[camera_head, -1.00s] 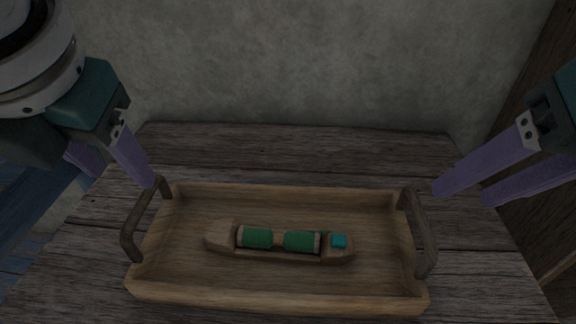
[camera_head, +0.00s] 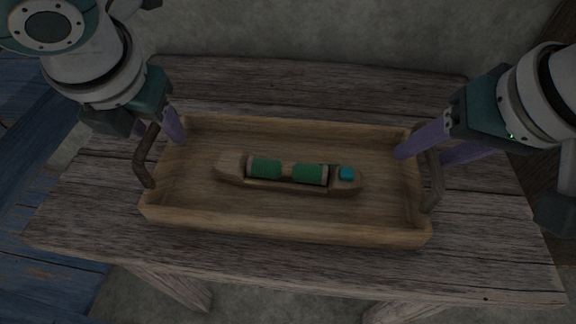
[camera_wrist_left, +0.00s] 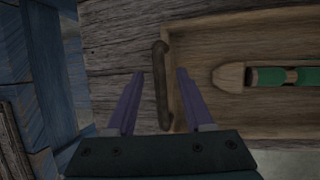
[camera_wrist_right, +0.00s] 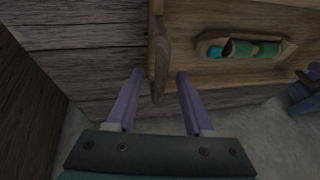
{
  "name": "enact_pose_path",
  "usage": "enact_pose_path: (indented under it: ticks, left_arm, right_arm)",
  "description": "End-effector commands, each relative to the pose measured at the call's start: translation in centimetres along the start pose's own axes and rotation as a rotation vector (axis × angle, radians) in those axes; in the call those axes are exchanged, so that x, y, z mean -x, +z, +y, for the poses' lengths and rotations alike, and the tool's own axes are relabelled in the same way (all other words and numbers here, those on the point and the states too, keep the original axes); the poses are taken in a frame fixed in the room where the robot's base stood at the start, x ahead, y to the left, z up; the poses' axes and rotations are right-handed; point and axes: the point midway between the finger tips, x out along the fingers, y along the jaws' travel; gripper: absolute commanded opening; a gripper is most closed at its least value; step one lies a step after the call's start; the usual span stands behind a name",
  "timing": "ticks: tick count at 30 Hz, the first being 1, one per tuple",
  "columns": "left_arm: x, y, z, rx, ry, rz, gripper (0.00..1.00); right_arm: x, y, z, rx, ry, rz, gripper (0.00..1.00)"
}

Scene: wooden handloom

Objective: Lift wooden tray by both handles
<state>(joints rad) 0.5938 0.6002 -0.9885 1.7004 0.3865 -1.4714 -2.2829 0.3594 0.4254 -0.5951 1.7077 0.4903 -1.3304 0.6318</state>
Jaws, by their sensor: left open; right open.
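The wooden tray (camera_head: 290,232) lies on the table with a wooden shuttle (camera_head: 231,167) holding green spools inside it. Its left handle (camera_head: 143,163) and right handle (camera_head: 433,182) stand up at the two ends. My left gripper (camera_wrist_left: 157,73) is open, with one finger on each side of the left handle (camera_wrist_left: 161,88), not closed on it. My right gripper (camera_wrist_right: 160,74) is open, with its fingers on either side of the right handle (camera_wrist_right: 161,62).
The tray rests on a weathered plank table (camera_head: 300,80) with bare room behind and in front of it. A blue wooden surface (camera_head: 40,230) lies to the left. A grey wall (camera_head: 330,32) stands behind the table.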

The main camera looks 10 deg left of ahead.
Motion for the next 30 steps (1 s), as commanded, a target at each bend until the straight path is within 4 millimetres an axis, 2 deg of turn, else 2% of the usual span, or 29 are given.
enact_pose_path:
  ticks: [8, 22, 30]
  left_arm:
    - [-0.14, 0.01, -0.04, -0.001, -0.001, -0.001, 0.52]
    - [-0.11, 0.02, -0.02, 0.0, -0.001, -0.001, 0.02]
    - [-0.1, 0.03, -0.01, 0.0, -0.001, -0.001, 0.0]
  right_arm:
    - [-0.14, -0.01, 0.01, 0.001, 0.001, 0.0, 0.52]
    - [-0.12, -0.02, 0.03, 0.001, 0.001, 0.0, 0.01]
    - [-0.11, -0.02, 0.03, 0.001, 0.001, 0.0, 0.0]
